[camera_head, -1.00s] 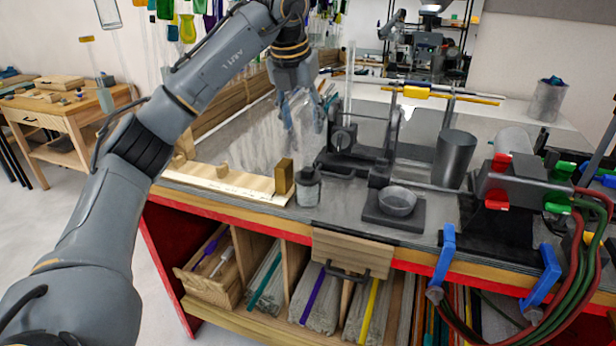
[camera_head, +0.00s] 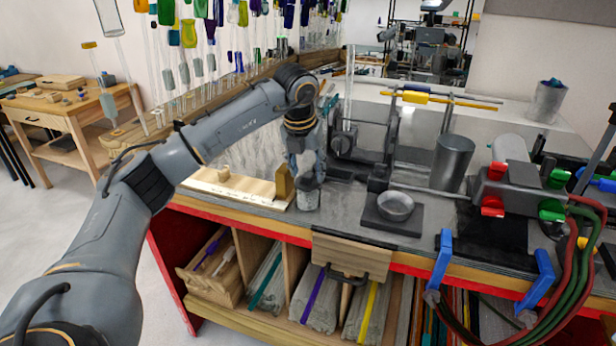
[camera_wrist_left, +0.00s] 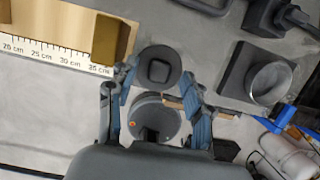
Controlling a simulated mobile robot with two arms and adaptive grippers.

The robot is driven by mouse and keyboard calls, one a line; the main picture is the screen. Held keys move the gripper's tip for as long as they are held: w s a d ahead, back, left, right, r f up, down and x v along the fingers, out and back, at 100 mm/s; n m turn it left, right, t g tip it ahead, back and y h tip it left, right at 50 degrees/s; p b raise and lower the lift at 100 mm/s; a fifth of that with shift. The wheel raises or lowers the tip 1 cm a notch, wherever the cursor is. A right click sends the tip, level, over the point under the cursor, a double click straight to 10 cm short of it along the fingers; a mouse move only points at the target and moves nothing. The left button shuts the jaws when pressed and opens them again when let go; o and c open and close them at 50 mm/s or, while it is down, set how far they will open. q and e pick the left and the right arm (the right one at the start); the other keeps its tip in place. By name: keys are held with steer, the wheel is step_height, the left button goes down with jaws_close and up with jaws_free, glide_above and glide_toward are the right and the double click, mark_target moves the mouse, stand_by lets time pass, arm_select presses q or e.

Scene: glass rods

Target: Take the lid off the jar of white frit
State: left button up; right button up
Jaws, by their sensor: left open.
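The jar (camera_head: 307,199) is a small clear vessel with pale contents, upright at the bench's front edge, beside the wooden block of the ruler board. Its dark grey lid (camera_wrist_left: 158,58) is on it, round with a square knob, as the left wrist view shows from above. My left gripper (camera_head: 305,172) points down right over the jar. In the left wrist view the open fingers (camera_wrist_left: 157,73) stand either side of the lid, with gaps visible. The fingers hide part of the jar top in the head view. My right gripper is not in view.
A wooden ruler board (camera_head: 232,186) with an upright block lies left of the jar. A small metal bowl (camera_head: 396,207) on a dark slab and a dark metal stand (camera_head: 380,150) are to the right. A grey cylinder (camera_head: 453,162) stands farther right. Glass rods hang behind.

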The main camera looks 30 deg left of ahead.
arm_select(q)
steer(key=shift+w+f, duration=0.1)
steer(key=shift+f, duration=0.35)
steer(key=shift+c, duration=0.2)
steer(key=c, duration=0.9)
steer(key=shift+c, duration=0.2)
